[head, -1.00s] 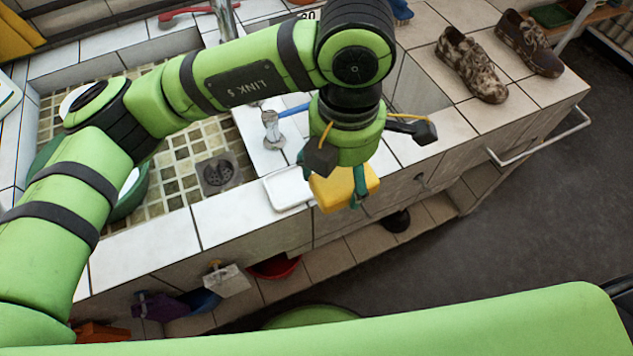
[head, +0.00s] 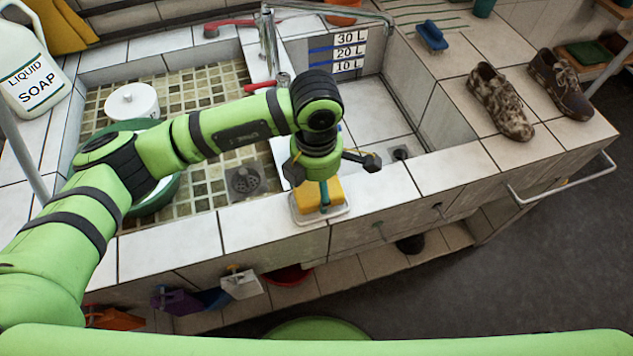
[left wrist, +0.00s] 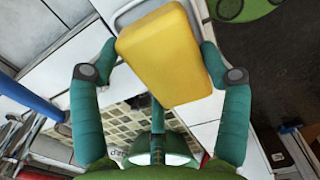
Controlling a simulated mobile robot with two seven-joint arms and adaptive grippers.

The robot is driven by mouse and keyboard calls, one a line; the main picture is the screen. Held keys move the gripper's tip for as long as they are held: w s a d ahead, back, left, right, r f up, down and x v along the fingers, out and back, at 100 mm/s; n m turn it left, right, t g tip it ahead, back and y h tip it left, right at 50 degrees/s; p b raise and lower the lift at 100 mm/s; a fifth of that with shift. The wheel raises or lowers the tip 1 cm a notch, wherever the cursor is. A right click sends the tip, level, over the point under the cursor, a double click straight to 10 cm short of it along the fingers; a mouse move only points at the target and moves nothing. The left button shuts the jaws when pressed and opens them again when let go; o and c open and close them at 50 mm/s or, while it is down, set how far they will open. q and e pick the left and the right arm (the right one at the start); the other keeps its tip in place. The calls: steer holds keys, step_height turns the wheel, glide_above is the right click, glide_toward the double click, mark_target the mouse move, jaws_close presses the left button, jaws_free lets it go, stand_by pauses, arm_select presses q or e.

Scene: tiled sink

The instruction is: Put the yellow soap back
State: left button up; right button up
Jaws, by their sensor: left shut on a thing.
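The yellow soap (head: 308,197) is a thick block at the front edge of the tiled sink counter. My left gripper (head: 323,192) points down and is shut on the soap; its fingers flank the block in the left wrist view (left wrist: 162,55). The white soap dish (head: 343,213) lies on the counter tiles under the soap, with its rim showing at the front and right. In the left wrist view part of the dish (left wrist: 130,14) shows beyond the soap. I cannot tell whether the soap touches the dish. My right gripper is not in view.
A tiled basin with a drain (head: 243,181) lies to the left, holding a green bowl (head: 160,197) and a white pot (head: 132,101). A deeper white basin (head: 365,112) is behind. Brown shoes (head: 500,103) stand on the right counter. A metal rail (head: 565,180) sticks out at the front right.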

arm_select(q)
steer(key=shift+f, duration=0.65)
steer(key=shift+f, duration=0.1)
steer(key=shift+f, duration=0.15)
steer(key=o, duration=1.3)
